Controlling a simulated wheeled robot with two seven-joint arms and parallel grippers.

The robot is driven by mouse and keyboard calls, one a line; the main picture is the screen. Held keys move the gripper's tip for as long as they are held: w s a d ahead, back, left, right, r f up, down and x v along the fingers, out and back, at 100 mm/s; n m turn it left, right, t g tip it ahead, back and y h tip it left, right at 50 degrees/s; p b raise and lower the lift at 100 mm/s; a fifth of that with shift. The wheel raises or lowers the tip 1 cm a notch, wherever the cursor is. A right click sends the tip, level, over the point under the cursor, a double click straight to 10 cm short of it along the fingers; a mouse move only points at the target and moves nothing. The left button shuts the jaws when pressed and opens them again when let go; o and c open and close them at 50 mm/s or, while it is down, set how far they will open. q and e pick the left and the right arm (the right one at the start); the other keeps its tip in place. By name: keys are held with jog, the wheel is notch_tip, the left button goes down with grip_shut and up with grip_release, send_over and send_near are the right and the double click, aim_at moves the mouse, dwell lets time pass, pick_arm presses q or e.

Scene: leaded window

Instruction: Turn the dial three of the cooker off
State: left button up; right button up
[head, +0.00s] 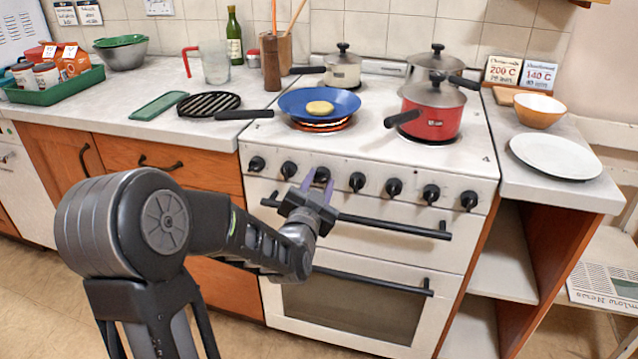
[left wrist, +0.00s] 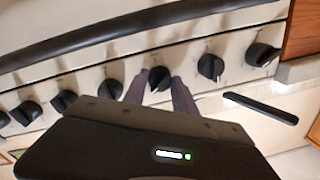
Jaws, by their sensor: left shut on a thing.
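The white cooker (head: 262,190) has a row of black dials along its front panel. Dial three (head: 322,173), counted from the left, is at my left gripper (head: 317,187). In the left wrist view, the purple-grey fingers of my left gripper (left wrist: 160,84) sit on both sides of dial three (left wrist: 158,76) and are shut on it. The dial's pointer angle is hard to read. The front left burner (head: 320,126) glows orange under a blue frying pan (head: 343,101) with a yellow pancake (head: 319,107). My right gripper is not in view.
A black oven handle (head: 395,226) runs below the dials, close to my left gripper. A red pot (head: 432,115) stands at the front right of the hob. A black grill pan (head: 208,103) lies on the left counter; a white plate (head: 555,156) lies on the right one.

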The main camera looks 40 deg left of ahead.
pick_arm(q)
grip_shut()
jog(key=shift+f+n+b, duration=0.15)
jog(key=shift+n+b, duration=1.15)
jog(key=shift+b, duration=0.05)
jog(key=n+b, duration=0.6)
jog(key=shift+n, duration=0.4)
jog(key=shift+r+n+g+h+b, duration=0.2)
jog(key=shift+n+g+h+b, duration=0.15)
jog(key=shift+n+b, duration=0.85)
